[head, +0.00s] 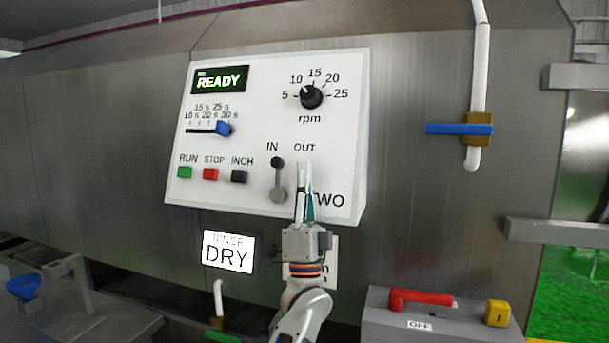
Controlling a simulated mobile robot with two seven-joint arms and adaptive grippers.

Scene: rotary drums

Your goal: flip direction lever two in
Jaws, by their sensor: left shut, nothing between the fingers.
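The white control panel (340,130) marked TWO is on the metal drum wall. Its direction lever (278,180) has a black knob up by the IN label and a grey base below. The OUT label is to the right of the knob. My left gripper (306,170) is shut and empty, with its fingers pointing up just right of the lever and below OUT. The fingers look apart from the lever, but I cannot tell their depth. They hide part of the panel left of the TWO label.
Above are a READY display (220,80), a blue slider (224,128) and an rpm dial (311,96). Green, red and black buttons (211,174) are left of the lever. A blue valve handle (459,129) and a grey box with a red handle (421,297) are at right.

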